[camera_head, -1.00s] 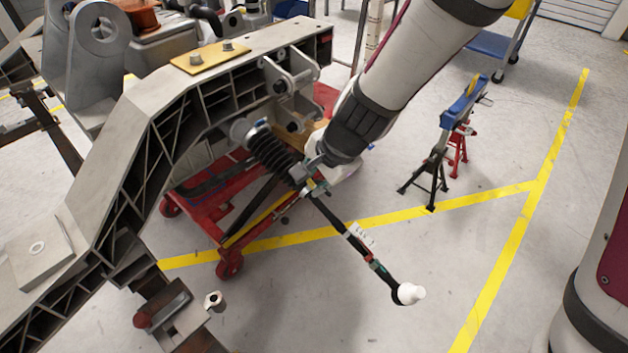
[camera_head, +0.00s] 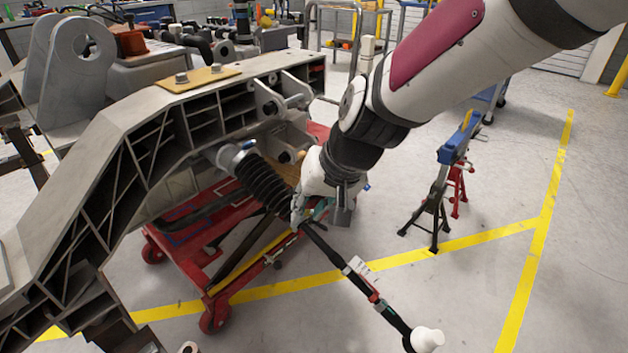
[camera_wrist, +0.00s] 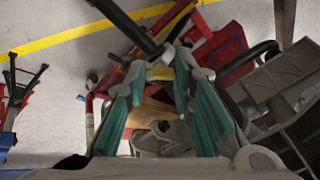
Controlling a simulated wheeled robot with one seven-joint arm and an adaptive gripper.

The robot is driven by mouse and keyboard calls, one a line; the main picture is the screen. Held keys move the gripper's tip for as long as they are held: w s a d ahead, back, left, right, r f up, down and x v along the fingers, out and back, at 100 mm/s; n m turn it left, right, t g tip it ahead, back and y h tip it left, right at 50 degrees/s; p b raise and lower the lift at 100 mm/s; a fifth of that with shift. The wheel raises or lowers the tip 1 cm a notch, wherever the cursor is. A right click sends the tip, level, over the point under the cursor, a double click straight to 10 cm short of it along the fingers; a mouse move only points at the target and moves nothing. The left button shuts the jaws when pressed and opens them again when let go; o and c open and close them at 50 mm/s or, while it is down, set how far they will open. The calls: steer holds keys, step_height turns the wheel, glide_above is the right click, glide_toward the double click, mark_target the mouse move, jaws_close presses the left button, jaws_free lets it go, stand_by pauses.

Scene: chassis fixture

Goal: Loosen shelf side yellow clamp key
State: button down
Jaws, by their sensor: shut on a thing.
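My gripper (camera_head: 306,214) is beside the lower end of a black ribbed damper (camera_head: 265,182) under the grey chassis beam. In the wrist view, the fingertips of my gripper (camera_wrist: 162,54) close on a dark rod (camera_wrist: 126,24). In the head view, this rod (camera_head: 325,247) slants down to the right and ends in a white knob (camera_head: 427,340). A yellow plate (camera_head: 198,78) with two bolts lies on top of the chassis beam (camera_head: 150,100). I cannot tell which part is the yellow clamp key. The exact grip is partly hidden by my wrist.
A red wheeled cart (camera_head: 190,265) stands under the beam. A blue-topped stand (camera_head: 458,138) on black and red legs is at the right. Yellow lines (camera_head: 540,235) mark the floor. Open floor lies to the right. A shelf rack (camera_head: 345,25) stands behind.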

steer(key=n+b, duration=0.3)
steer(key=shift+d+f+n, duration=0.1)
steer(key=shift+f+n, duration=0.05)
steer(key=shift+n, duration=0.25)
steer(key=shift+n+b, duration=1.1)
steer(key=shift+n, duration=0.7)
steer(key=c, duration=1.4)
jaws_free()
steer(key=shift+o, duration=0.2)
steer(key=shift+r, duration=0.25)
steer(key=v, duration=1.1)
steer(key=shift+d+r, duration=0.3)
steer(key=shift+d, duration=0.05)
steer(key=shift+s, duration=0.1)
